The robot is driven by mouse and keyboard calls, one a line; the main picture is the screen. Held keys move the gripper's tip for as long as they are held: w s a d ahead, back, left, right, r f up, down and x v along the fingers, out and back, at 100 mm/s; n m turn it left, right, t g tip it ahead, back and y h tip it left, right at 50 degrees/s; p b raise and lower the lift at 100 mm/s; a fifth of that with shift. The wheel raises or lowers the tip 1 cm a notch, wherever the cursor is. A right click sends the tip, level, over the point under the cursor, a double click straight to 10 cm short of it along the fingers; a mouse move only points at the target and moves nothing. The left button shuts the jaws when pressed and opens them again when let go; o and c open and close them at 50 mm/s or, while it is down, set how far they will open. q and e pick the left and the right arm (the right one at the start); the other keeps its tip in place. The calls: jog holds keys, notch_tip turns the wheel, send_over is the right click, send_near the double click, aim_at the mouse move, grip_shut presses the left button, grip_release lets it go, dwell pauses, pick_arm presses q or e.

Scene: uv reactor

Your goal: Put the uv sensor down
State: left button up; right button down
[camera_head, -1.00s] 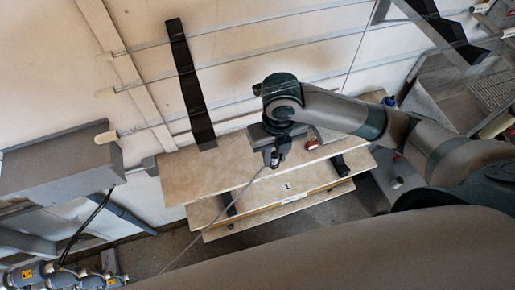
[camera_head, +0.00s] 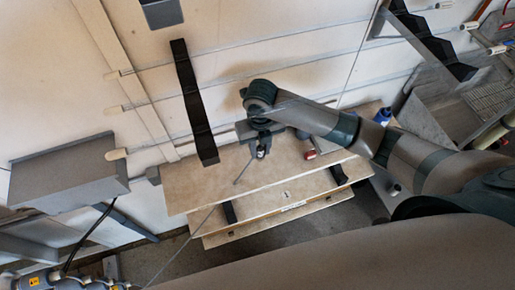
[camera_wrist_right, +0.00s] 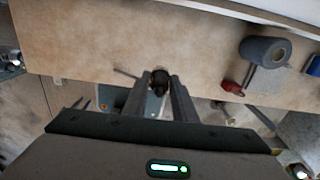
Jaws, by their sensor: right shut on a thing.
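My right gripper (camera_head: 261,150) is over the top board of the wooden shelf (camera_head: 190,184) in the head view. In the right wrist view my right gripper (camera_wrist_right: 160,88) is shut on a small dark cylindrical piece, the uv sensor (camera_wrist_right: 160,78). The sensor also shows small under the gripper in the head view (camera_head: 261,154). A thin grey cable runs from near the gripper down to the left. I cannot tell whether the sensor touches the board. My left gripper is not in view.
A red object (camera_head: 310,155) lies on the board right of the gripper. A grey roll (camera_wrist_right: 265,50) shows there in the right wrist view. A blue bottle (camera_head: 383,116) stands farther right. A grey box (camera_head: 68,172) is on the wall at left. The board's left part is clear.

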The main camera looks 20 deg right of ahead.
aim_at(258, 152)
jog(key=shift+w+a+f, duration=0.1)
jog(key=shift+w+f, duration=0.25)
jog(key=shift+w, duration=0.2)
jog(key=shift+w+f, duration=0.3)
jog(key=shift+w, duration=0.25)
notch_tip(258, 152, down, 4)
jog(key=shift+r+p, duration=0.25)
jog(key=shift+p, duration=1)
jog(key=shift+f, duration=0.2)
jog(key=shift+f, duration=0.15)
jog(key=c, duration=1.5)
grip_release()
jog(key=shift+o, duration=0.2)
